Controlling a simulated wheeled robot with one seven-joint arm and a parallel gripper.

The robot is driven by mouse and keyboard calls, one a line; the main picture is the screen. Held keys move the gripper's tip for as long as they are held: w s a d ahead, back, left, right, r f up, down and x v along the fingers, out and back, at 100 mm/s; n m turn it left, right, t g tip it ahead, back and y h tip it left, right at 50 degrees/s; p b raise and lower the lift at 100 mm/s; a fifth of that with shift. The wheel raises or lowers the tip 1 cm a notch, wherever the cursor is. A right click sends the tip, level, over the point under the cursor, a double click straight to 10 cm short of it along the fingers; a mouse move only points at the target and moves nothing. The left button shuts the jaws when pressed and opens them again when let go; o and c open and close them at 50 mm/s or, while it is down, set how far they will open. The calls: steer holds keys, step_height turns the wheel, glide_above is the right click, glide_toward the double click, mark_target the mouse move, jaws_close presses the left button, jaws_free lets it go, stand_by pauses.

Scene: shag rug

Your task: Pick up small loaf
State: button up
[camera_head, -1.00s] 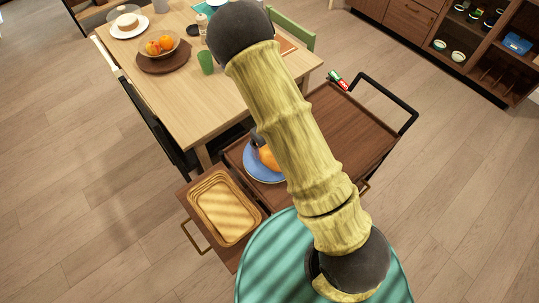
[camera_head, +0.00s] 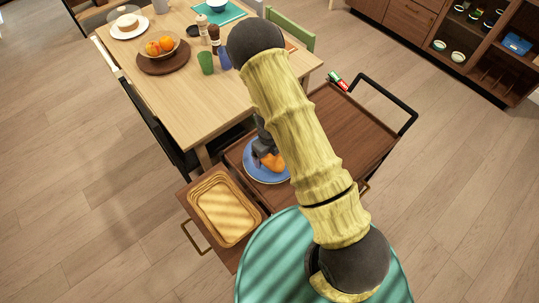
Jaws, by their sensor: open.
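The small loaf (camera_head: 273,162) is orange-brown and lies on a blue plate (camera_head: 254,174) on the wooden cart. My gripper (camera_head: 267,156) is dark grey and open, right at the loaf and over its upper left part. It hides part of the loaf, and my arm covers the right side of the plate. I cannot tell whether the fingers touch the loaf.
The cart (camera_head: 345,125) has a black handle and a red and green item (camera_head: 338,82) at its far edge. A wicker tray (camera_head: 224,210) sits at the cart's left. A dining table (camera_head: 185,100) stands behind, with a fruit bowl (camera_head: 160,45) and a green cup (camera_head: 206,62).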

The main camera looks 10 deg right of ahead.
stand_by(0.4)
steer(key=c, duration=1.1)
step_height(320, 180, up, 10)
steer(key=shift+r, duration=0.1)
steer(key=shift+p, duration=0.35)
